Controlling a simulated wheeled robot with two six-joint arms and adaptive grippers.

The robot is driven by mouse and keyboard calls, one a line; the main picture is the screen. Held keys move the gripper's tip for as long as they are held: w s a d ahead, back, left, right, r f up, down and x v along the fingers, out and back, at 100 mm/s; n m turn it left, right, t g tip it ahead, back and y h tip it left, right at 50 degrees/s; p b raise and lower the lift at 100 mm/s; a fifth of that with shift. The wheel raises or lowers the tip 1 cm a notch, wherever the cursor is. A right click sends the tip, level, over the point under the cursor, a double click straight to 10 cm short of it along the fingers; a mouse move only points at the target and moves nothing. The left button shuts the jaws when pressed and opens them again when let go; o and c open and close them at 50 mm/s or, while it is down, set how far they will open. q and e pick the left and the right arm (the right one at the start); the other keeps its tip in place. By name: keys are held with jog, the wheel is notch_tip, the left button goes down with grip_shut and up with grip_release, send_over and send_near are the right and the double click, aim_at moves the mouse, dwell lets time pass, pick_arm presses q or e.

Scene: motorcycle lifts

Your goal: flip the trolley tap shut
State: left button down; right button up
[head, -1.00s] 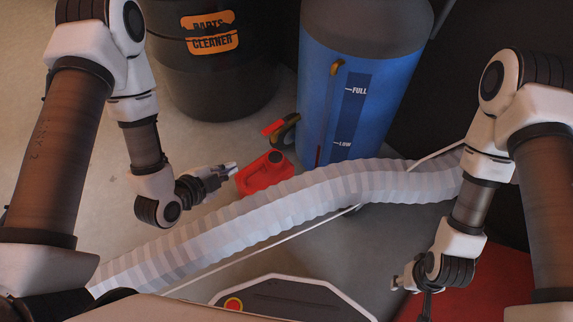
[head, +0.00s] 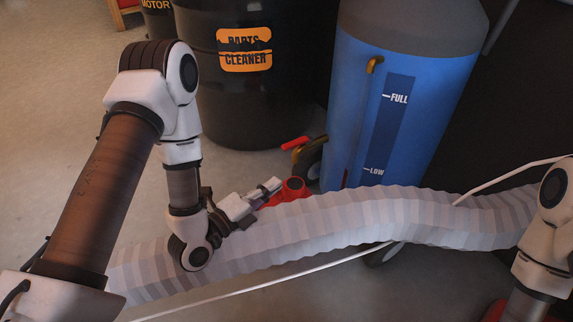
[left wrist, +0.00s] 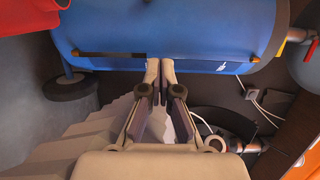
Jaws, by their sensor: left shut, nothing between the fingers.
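The tap (head: 308,152) is a brass fitting low on the left side of the blue tank (head: 405,75). Its red lever (head: 295,142) sticks out to the left. My left gripper (head: 268,187) is shut and empty, below and left of the tap in the head view, and apart from the lever. In the left wrist view the closed fingers (left wrist: 160,70) point at the blue tank (left wrist: 170,25); whether they touch it I cannot tell. I cannot make out the tap surely there. My right arm enters at the right edge of the head view, its gripper out of frame.
A red can (head: 293,187) stands below the tap, partly hidden by my gripper and a pale ribbed hose (head: 330,222) crossing in front. A black parts cleaner drum (head: 250,100) stands behind left. A white cable (head: 300,283) runs below the hose. Floor at far left is clear.

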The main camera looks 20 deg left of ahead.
aim_at(298, 144)
pick_arm(q)
jog(key=w+b, duration=0.1)
jog(key=w, duration=1)
jog(key=shift+w+d, duration=0.2)
jog(key=shift+d, duration=0.2)
jog(key=shift+a+m+h+p, duration=0.25)
jog(key=shift+m+h+p, duration=0.05)
jog(key=shift+h+p, duration=0.15)
jog(key=shift+a+g, duration=0.1)
jog(key=shift+g, duration=0.2)
